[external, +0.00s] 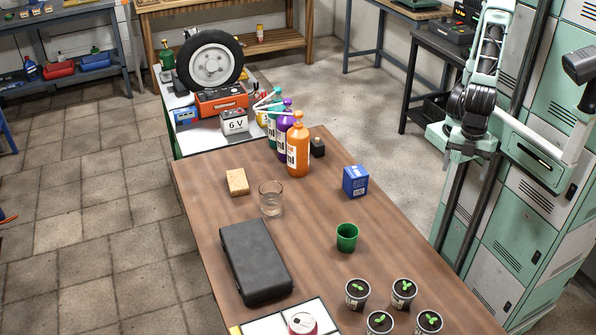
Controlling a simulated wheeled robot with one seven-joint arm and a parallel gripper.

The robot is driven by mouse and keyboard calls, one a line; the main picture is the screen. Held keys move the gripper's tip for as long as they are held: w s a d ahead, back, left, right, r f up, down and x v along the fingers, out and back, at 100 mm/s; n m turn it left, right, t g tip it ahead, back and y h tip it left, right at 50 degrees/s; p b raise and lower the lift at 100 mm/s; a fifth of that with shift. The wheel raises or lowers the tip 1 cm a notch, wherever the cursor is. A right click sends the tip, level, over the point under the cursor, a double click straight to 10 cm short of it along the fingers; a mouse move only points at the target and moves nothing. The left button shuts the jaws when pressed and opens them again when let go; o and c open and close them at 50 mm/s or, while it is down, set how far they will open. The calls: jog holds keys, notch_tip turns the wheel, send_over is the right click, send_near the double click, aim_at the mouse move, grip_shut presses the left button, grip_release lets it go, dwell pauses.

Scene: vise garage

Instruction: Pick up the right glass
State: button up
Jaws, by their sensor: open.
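A clear, empty-looking glass (271,199) stands upright on the wooden table (210,185), left of its middle. A small green cup (347,238) stands upright to its right and nearer the camera. It is the right-hand one of these two vessels, with open table between them. Nothing touches either one. My arm (472,108) rises beyond the right side of the table, well apart from both. I cannot make out my gripper's fingers in this view.
A black case (255,262) lies in front of the glass. A sponge-like block (237,182), blue box (355,181) and orange bottle (298,150) stand farther back. Several potted seedlings (357,294) and a pinkish-red can (302,324) are near the front. Table around the green cup is clear.

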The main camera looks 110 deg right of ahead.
jog(key=w+r+t+p, duration=0.1)
jog(key=w+r+p, duration=0.4)
jog(key=r+p, duration=0.4)
jog(key=w+d+m+t+b, duration=0.2)
jog(key=w+t+b, duration=0.1)
jog(key=w, duration=0.7)
jog(key=m+t+y+b, duration=0.1)
jog(key=t+y+b, duration=0.45)
jog(key=b, duration=1.55)
send_over(279, 187)
jog(key=s+d, duration=0.1)
jog(key=s, duration=0.2)
notch_tip(279, 187, down, 17)
jog(key=t+h, duration=0.2)
jog(key=shift+y, duration=0.35)
jog(key=f, duration=0.3)
jog(key=f+b, duration=0.1)
jog(key=f, duration=0.1)
jog(key=shift+d, duration=0.25)
jog(key=shift+f, duration=0.85)
jog(key=b+x, duration=0.1)
jog(key=x, duration=0.4)
jog(key=shift+f, duration=0.25)
